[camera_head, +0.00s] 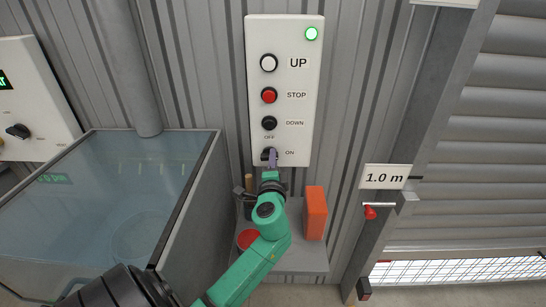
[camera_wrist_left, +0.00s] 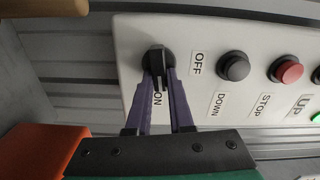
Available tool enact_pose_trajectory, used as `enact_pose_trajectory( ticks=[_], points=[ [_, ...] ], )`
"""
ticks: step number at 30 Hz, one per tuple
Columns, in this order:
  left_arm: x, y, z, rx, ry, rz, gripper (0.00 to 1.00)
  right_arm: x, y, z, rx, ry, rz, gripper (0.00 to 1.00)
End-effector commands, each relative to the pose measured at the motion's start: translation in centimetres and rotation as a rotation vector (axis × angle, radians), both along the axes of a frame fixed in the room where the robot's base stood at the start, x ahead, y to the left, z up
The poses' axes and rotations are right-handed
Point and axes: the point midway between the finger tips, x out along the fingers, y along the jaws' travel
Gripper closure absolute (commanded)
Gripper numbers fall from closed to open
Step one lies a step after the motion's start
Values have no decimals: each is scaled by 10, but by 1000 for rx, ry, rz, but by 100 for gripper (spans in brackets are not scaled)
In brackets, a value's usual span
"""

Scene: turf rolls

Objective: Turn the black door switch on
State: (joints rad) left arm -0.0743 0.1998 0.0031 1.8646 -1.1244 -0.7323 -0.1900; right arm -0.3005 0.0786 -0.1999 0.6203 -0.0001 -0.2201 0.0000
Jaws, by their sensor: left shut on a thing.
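The black door switch (camera_head: 265,155) is the lowest control on the white panel (camera_head: 257,100), with OFF printed above it and ON to its right. In the left wrist view, the switch (camera_wrist_left: 157,53) has a handle lying along the line toward the ON label, turned away from OFF. My left gripper (camera_head: 271,157) reaches up to the switch from below. In the left wrist view its purple fingers (camera_wrist_left: 163,82) are closed on the handle, one on each side. My right gripper is not in view.
Above the switch are the DOWN (camera_head: 269,123), STOP (camera_head: 269,95) and UP (camera_head: 268,63) buttons and a lit green lamp (camera_head: 311,34). An orange block (camera_head: 316,212) stands on a shelf below. A glass-topped tank (camera_head: 110,200) is left; a shutter (camera_head: 500,150) is right.

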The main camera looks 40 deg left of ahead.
Motion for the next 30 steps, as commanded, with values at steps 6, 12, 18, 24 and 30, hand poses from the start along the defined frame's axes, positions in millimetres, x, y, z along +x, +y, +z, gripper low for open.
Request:
enact_pose_trajectory(
  ticks=[6, 12, 18, 24, 30],
  points=[
    [0, -1, -3, 76, 65, -3, 100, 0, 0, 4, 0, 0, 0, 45],
    [0, -1, -5, 109, 90, -3, 100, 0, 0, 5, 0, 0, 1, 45],
    [0, -1, -5, 117, 96, -3, 100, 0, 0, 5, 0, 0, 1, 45],
    [0, -1, -6, 116, 97, -3, 100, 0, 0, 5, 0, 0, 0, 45],
    [0, -1, -5, 116, 94, -3, 50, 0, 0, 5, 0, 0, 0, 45]
  ],
)
